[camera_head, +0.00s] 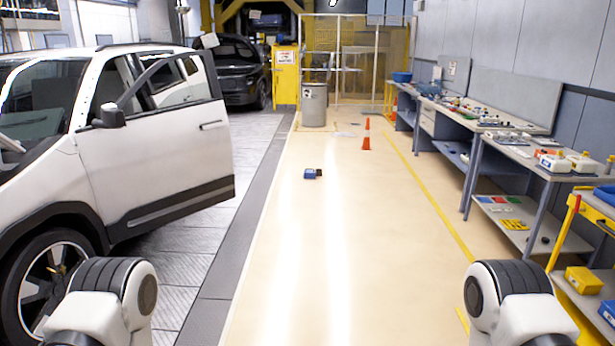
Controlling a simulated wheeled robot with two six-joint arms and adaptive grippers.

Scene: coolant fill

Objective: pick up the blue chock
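A small blue block (310,174), which looks like the blue chock, lies on the beige floor ahead, near the middle of the view. A small dark piece (319,172) sits against or just beside its right side; I cannot tell whether it is part of it. Parts of my two arms show at the bottom left and bottom right. Neither gripper is in view. The block is well beyond both arms.
A white car (170,150) with its door open stands on the left. An orange cone (366,134) and a grey bin (314,105) stand farther back. Workbenches (482,128) and a yellow cart (572,225) line the right. The floor between me and the block is clear.

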